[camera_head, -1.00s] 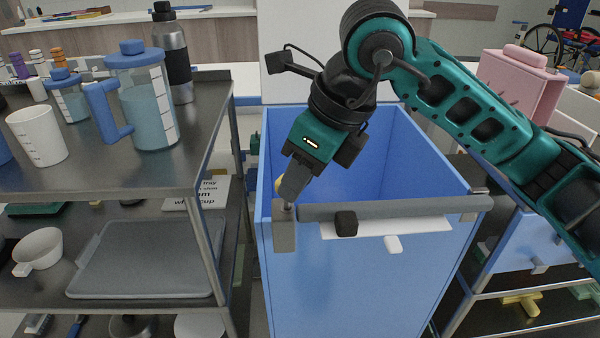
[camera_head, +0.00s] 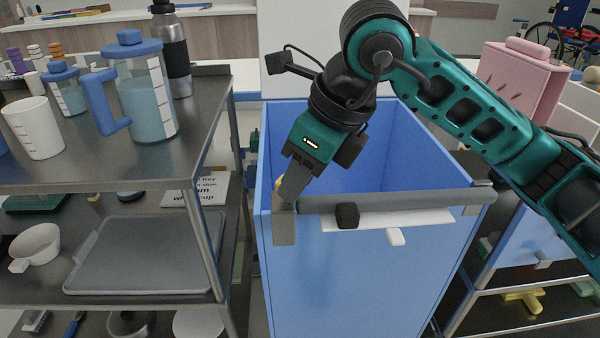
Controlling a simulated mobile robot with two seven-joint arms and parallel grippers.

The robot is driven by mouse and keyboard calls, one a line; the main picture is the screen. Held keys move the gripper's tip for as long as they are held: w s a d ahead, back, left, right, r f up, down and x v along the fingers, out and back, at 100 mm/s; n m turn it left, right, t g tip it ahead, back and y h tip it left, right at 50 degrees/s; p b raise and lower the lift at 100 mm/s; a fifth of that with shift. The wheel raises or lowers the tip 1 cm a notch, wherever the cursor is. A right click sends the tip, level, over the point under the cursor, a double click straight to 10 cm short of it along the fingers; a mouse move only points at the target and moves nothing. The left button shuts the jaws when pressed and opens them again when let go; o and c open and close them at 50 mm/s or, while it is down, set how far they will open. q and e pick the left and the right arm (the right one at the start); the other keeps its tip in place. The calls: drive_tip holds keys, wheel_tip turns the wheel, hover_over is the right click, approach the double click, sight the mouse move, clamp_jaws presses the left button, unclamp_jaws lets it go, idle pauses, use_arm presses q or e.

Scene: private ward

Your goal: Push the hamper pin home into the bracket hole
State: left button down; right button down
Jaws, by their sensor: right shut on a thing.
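The blue hamper (camera_head: 340,275) stands in the middle of the view with a grey bar (camera_head: 400,203) across its front rim. A grey bracket (camera_head: 284,228) sits at the bar's left end, on the hamper's front left corner. My right gripper (camera_head: 284,200) points down at the top of this bracket. It is shut on the hamper pin, of which only a bit of yellow (camera_head: 279,185) shows behind the fingers. The fingers hide the hole and most of the pin, so I cannot tell how deep the pin sits. My left gripper is not in view.
A steel cart (camera_head: 185,165) with jugs, a cup and a flask stands close on the left. A black knob (camera_head: 347,216) and a white tab (camera_head: 396,237) are on the hamper's front. A pink container (camera_head: 520,85) stands at the right.

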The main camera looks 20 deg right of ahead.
drive_tip(key=shift+f+b, duration=0.6)
drive_tip(key=shift+f, duration=0.15)
drive_tip(key=c, duration=0.8)
unclamp_jaws()
drive_tip(key=shift+r, duration=0.1)
drive_tip(key=p+v, duration=0.2)
drive_tip(key=v, duration=0.3)
drive_tip(key=p+v, duration=0.2)
drive_tip(key=v, duration=0.4)
drive_tip(key=w+a+p+v, duration=0.1)
drive_tip(key=p+v, duration=0.1)
drive_tip(key=v, duration=0.3)
drive_tip(key=shift+d+r+p, duration=0.1)
drive_tip(key=shift+r+p, duration=0.25)
drive_tip(key=shift+r, duration=0.2)
